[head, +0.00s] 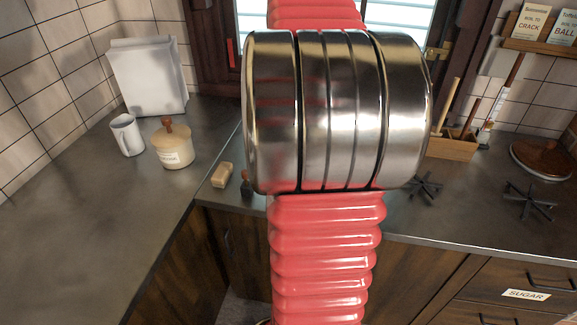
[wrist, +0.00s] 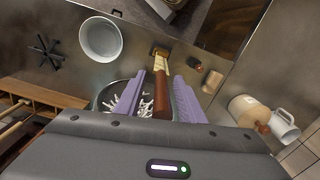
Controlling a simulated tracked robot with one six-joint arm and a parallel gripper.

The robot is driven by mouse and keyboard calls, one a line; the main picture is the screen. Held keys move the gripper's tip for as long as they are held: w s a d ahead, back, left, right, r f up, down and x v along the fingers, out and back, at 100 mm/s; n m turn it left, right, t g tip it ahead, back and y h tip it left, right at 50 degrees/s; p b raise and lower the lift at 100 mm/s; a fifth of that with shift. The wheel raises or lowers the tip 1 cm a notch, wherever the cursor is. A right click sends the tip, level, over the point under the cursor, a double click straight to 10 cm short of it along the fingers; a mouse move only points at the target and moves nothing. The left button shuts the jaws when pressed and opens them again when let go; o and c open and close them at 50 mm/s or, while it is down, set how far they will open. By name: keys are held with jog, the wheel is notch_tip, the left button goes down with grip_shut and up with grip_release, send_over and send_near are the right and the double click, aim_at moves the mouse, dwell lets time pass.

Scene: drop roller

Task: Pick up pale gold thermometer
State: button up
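The pale gold thermometer (wrist: 160,64) shows in the wrist view, with a brown handle nearer the camera and a pale gold scale at its far end. Its handle runs between the two purple fingers of my gripper (wrist: 164,92). The fingers appear parted, with a gap left of the handle; the handle is very close to the right finger, and I cannot tell if they touch. In the head view my arm hides this thermometer and the gripper. A similar brown-handled tool (head: 497,102) stands at the right there.
A pot with pale strands (wrist: 108,96) is under the fingers. A white pot (wrist: 101,40) is to the upper left. A wooden crate (head: 452,147) stands at the right; a pale jar (head: 172,147), a mug (head: 127,137) and a tan block (head: 222,175) are left.

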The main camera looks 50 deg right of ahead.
grip_shut()
dwell(0.4)
notch_tip(320, 180, up, 10)
jog(key=shift+r, duration=0.1)
dwell(0.7)
dwell(0.6)
